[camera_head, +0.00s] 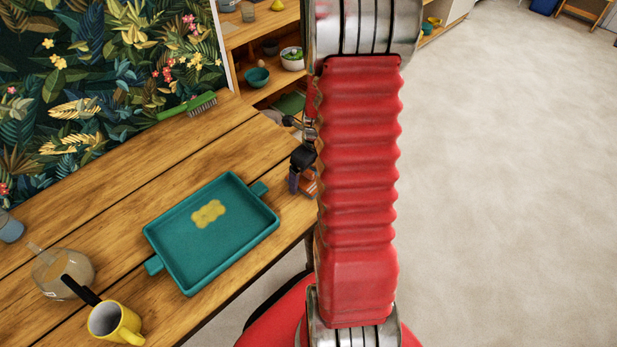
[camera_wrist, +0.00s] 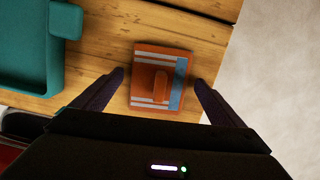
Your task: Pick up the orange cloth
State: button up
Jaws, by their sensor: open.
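The orange cloth (camera_wrist: 150,62) lies folded near the table's edge in the wrist view, with pale stripes and a blue band on its right side. My gripper (camera_wrist: 158,78) is open, its two dark fingers apart on the left and right of the cloth's near part. Nothing is held between them. I cannot tell the exact height of the fingers above the table. In the head view my gripper (camera_head: 303,170) shows partly beside my red arm, and a small part of the orange cloth (camera_head: 311,188) shows there. The arm hides the rest.
A teal tray (camera_head: 165,257) with a yellow stain lies left of the cloth on the wooden table (camera_head: 115,200). A yellow mug (camera_head: 118,325), a glass pot (camera_head: 62,275) and a green brush (camera_head: 187,107) also stand or lie there. Shelves with bowls (camera_head: 256,77) are behind. Open floor lies right.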

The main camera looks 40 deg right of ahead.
dwell(0.4)
jog(key=c, duration=1.1)
jog(key=shift+r, duration=0.1)
jog(key=shift+c, duration=0.2)
notch_tip(320, 180, up, 10)
jog(key=shift+f, duration=0.1)
dwell(0.3)
